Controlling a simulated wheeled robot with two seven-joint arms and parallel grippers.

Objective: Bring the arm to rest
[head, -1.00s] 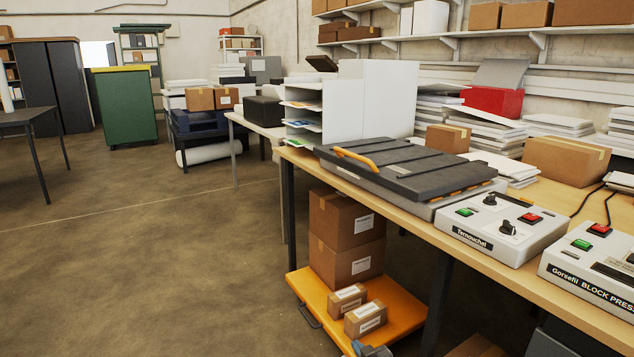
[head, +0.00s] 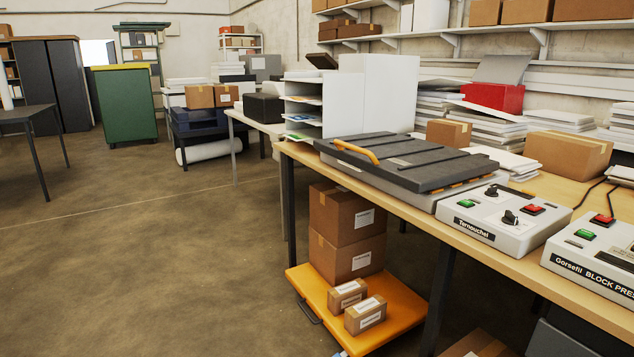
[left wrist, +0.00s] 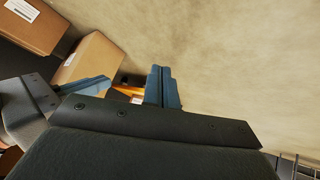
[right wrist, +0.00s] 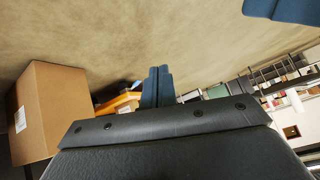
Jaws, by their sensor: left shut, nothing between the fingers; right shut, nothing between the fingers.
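My left gripper (left wrist: 163,86) is shut and empty in the left wrist view, its blue fingers together over bare floor. My right gripper (right wrist: 157,86) is shut and empty in the right wrist view, low near the orange cart. Each wrist view also shows blue parts that look like my other gripper. In the head view, only a sliver of blue shows at the bottom edge; I cannot tell which arm it belongs to. The laminator (head: 400,160), with a dark lid and orange handle, sits on the workbench, apart from both grippers.
The workbench (head: 555,192) carries the Ternouchel control box (head: 500,222) and the Gorsefil block press box (head: 600,258). An orange cart (head: 400,320) with several cardboard boxes stands beneath its edge. Open floor (head: 150,260) lies to the left.

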